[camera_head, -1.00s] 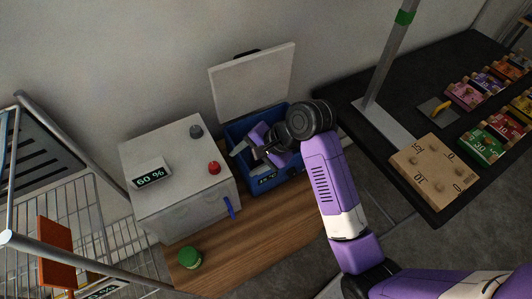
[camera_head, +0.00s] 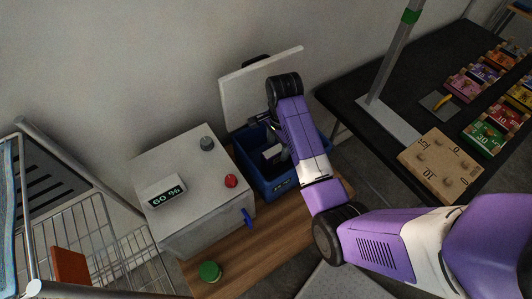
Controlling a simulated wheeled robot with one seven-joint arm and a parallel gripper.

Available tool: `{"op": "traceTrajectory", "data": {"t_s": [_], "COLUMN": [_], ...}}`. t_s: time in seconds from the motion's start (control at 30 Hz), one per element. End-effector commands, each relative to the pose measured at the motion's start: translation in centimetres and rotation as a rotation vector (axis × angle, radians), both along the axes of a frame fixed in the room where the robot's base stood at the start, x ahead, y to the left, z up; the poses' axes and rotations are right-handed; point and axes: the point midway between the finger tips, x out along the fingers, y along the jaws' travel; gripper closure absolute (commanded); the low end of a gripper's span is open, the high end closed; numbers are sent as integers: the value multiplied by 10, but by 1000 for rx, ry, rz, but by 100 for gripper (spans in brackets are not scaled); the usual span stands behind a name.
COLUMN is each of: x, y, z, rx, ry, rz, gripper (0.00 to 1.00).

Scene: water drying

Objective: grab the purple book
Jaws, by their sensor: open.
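I cannot make out the purple book for certain. The blue bin (camera_head: 278,186) stands with its white lid (camera_head: 243,92) raised behind it, and my purple arm covers much of its opening. A pale grey-white object (camera_head: 273,151) shows inside the bin; I cannot tell what it is. My gripper (camera_head: 258,123) is above the bin's back-left part, in front of the lid. It is small and partly hidden by my wrist. Its jaws are open and I see nothing held between them.
A white box (camera_head: 190,180) with a 60 % display, a red knob (camera_head: 231,181) and a blue lever (camera_head: 247,217) stands left of the bin. A green-topped jar (camera_head: 210,271) is on the wooden bench (camera_head: 262,248). A black table (camera_head: 350,90) is right, a wire cart (camera_head: 100,215) left.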

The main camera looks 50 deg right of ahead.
Motion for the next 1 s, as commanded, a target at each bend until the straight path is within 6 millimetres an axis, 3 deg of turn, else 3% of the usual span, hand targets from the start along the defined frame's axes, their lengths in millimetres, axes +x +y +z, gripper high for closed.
{"op": "traceTrajectory", "data": {"t_s": [0.43, 0.7, 1.0], "x": [-6, -6, -5], "y": [-3, 0, 0], "z": [-39, -76, -82], "rx": [-10, -10, -12], "ry": [22, 20, 17], "rz": [-10, -10, -10], "gripper": [42, 42, 42]}}
